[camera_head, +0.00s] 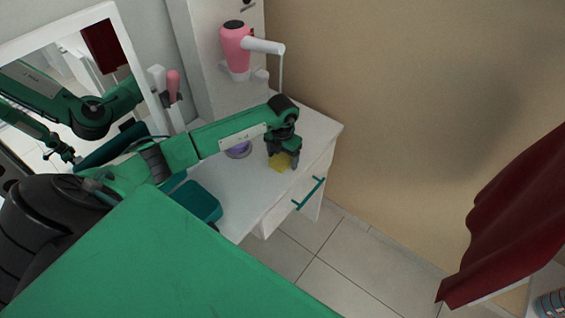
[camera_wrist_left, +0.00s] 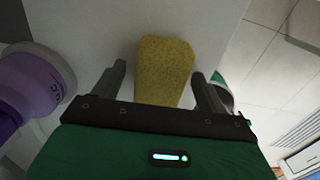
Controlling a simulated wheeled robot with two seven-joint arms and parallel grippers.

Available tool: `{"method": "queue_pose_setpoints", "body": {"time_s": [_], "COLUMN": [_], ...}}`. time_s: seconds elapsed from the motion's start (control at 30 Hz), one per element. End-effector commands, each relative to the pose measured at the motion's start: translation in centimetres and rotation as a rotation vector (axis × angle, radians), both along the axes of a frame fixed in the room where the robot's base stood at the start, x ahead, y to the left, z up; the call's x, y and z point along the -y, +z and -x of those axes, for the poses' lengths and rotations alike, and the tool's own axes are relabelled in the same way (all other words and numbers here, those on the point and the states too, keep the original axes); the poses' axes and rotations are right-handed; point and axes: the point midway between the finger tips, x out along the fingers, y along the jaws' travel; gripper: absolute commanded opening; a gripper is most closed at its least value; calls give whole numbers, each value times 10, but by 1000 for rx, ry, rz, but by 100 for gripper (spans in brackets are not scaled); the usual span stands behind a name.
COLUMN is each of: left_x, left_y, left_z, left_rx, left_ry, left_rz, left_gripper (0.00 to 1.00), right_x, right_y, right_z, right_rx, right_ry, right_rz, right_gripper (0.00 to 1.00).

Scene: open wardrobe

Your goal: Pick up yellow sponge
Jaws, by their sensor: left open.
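The yellow sponge (camera_head: 280,162) lies on the white dresser top (camera_head: 315,128) near its front edge. In the left wrist view the yellow sponge (camera_wrist_left: 165,72) is a speckled block between the two dark fingers. My left gripper (camera_head: 282,158) is right over the sponge, pointing down, with its fingers on either side. In the left wrist view my left gripper (camera_wrist_left: 160,78) is open, with a gap between each fingertip and the sponge. I cannot tell the exact height of the fingers. My right gripper does not show.
A purple-and-white container (camera_wrist_left: 38,82) stands close left of the gripper; it also shows in the head view (camera_head: 238,150). A pink hair dryer (camera_head: 237,45) stands at the back, with a mirror (camera_head: 75,90) at left.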

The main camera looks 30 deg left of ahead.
Motion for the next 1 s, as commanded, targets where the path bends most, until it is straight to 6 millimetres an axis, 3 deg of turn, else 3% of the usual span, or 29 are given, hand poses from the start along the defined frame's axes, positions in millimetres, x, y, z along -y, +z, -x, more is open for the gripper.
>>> {"method": "queue_pose_setpoints", "body": {"time_s": [0.2, 0.43, 0.77, 1.0], "left_x": [0, 0, 0, -1], "left_y": [0, 0, 3, 22], "left_z": [0, 0, 0, -1], "left_rx": [1, 1, 1, 3], "left_ry": [0, 0, 0, 1], "left_rz": [0, 0, 0, -1], "left_gripper": [74, 28, 28, 28], "right_x": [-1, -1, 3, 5], "right_y": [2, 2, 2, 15], "right_z": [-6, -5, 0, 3], "right_rx": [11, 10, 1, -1], "right_ry": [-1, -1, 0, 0], "right_rz": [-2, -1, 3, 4], "right_gripper": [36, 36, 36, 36]}}
